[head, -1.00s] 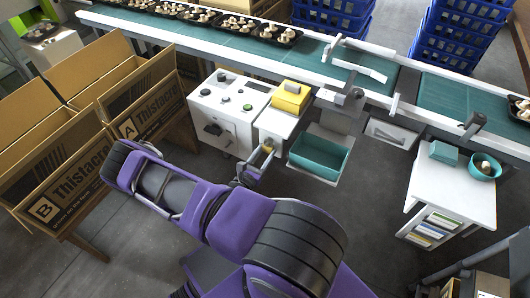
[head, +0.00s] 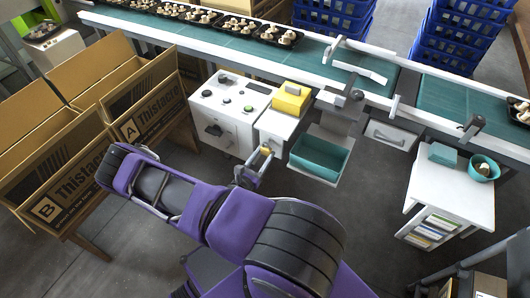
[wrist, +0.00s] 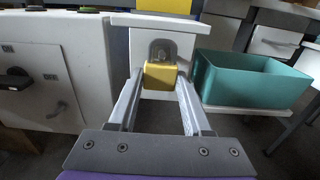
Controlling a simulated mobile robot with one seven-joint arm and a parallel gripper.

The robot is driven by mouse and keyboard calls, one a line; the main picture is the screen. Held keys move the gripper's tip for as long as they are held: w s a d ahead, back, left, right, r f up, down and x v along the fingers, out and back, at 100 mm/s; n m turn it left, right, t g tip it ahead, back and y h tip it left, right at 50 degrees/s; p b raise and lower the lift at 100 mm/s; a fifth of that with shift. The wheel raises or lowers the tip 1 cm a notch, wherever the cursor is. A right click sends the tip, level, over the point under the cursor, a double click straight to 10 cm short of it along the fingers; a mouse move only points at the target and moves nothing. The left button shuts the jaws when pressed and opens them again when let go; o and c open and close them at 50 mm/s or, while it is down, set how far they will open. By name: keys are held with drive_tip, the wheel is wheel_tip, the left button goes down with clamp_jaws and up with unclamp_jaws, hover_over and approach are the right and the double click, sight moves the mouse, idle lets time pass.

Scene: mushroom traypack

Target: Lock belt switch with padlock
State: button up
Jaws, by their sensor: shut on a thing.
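A yellow padlock (wrist: 159,76) is between my fingertips in the wrist view, with its grey shackle (wrist: 163,49) upward. It also shows small in the head view (head: 266,150). My gripper (head: 262,158) is shut on it, in front of the white stand under the yellow box. Behind the shackle is the stand's white front panel; I cannot tell whether the shackle still touches a hook there. The belt switch, a dark rotary handle (head: 213,130), is on the front of the white control cabinet (head: 236,137), left of my gripper. The wrist view shows this handle (wrist: 15,79) at the left edge.
A teal bin (head: 320,158) stands close to the right of my gripper, on a white shelf. The yellow box (head: 291,99) sits on the stand. The conveyor (head: 310,49) runs behind. Cardboard boxes (head: 75,190) stand at the left. Open floor lies in front of the cabinet.

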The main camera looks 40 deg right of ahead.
drive_tip(key=shift+v, duration=2.9)
drive_tip(key=shift+f, duration=0.1)
